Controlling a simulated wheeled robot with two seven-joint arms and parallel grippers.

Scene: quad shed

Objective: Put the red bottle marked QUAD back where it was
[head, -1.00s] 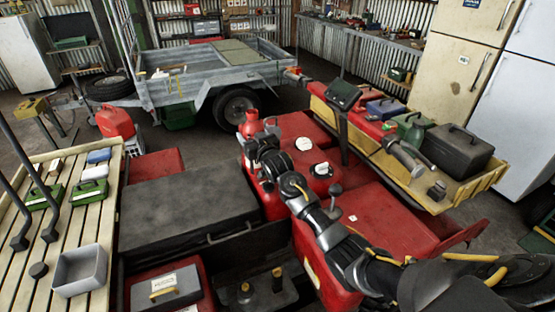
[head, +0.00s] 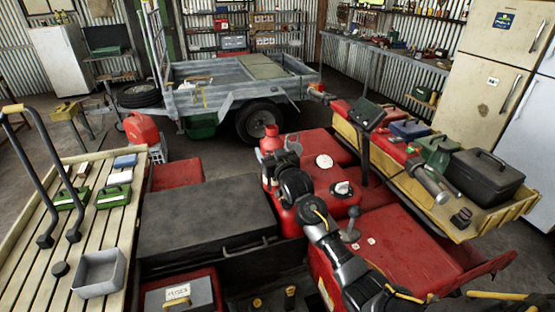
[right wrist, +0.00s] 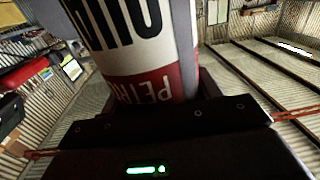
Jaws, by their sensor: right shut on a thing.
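The red bottle (head: 271,139) is in my right gripper (head: 280,155), above the far part of the red quad. Its narrow top points up in the head view. In the right wrist view the bottle (right wrist: 135,45) fills the space between the jaws. It shows a white band with large black letters, cut off by the frame, and a red band with part of a word, "PETR". My right gripper is shut on it. My left gripper is not in view.
The quad's black rack (head: 205,215) is left of my right arm. A white cap (head: 324,161) and a black-and-white cap (head: 342,188) are close by it. A yellow tray (head: 480,215) with boxes is at right, a slatted bench (head: 40,285) at left, a grey trailer (head: 215,85) behind.

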